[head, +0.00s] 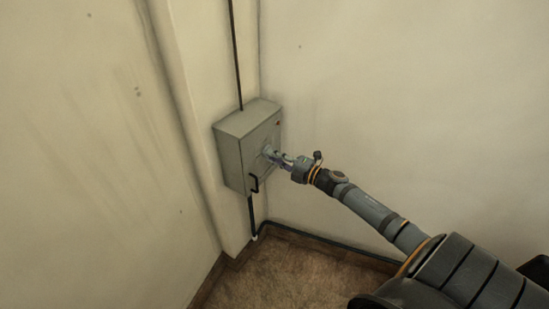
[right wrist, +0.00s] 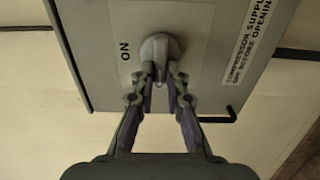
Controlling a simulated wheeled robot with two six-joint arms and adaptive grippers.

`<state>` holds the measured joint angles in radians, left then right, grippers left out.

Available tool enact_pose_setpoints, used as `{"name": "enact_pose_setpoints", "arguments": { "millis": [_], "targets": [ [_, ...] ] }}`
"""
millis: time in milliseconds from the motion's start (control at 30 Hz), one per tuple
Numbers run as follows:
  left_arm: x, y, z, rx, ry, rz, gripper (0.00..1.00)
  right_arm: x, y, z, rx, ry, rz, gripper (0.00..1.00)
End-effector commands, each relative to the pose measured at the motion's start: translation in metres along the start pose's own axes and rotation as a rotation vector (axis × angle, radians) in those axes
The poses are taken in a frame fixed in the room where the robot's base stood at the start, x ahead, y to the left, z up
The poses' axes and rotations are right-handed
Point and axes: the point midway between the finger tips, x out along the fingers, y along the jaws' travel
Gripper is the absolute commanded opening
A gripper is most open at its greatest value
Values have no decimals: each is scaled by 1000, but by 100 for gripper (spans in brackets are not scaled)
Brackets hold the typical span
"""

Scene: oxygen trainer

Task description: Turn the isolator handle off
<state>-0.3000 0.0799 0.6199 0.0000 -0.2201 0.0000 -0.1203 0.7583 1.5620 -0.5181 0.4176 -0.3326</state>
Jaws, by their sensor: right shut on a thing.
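The isolator is a grey wall box (head: 238,158) mounted in the corner of the room. In the right wrist view its front panel (right wrist: 205,30) carries the word ON beside a round grey handle (right wrist: 158,48), and a label about the compressor supply. My right gripper (head: 273,154) reaches the box front from the right. In the right wrist view its fingers (right wrist: 160,82) are shut on the handle's lower part. The fingers hide part of the handle. My left gripper is not in view.
A black bent lever (head: 254,183) sticks out at the box's lower front edge. A dark conduit (head: 237,55) runs up the wall from the box, and another cable (head: 330,246) runs along the floor edge. The brown floor (head: 270,275) below is clear.

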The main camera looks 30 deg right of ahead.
Motion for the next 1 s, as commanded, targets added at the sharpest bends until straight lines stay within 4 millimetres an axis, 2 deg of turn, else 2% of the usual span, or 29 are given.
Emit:
{"name": "enact_pose_setpoints", "arguments": {
  "millis": [300, 333, 500, 833, 1000],
  "targets": [
    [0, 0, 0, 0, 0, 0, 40, -1, -2, 0, -3, 0, -3, 0],
    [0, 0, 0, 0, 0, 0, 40, -1, -2, 0, -3, 0, -3, 16],
    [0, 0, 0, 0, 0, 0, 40, 0, -1, 0, -2, 0, -3, 36],
    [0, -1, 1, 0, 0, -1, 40, -2, -1, 0, -2, 1, -2, 36],
    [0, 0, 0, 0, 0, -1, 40, -18, -2, 0, -4, 2, -5, 36]
  ]
}}
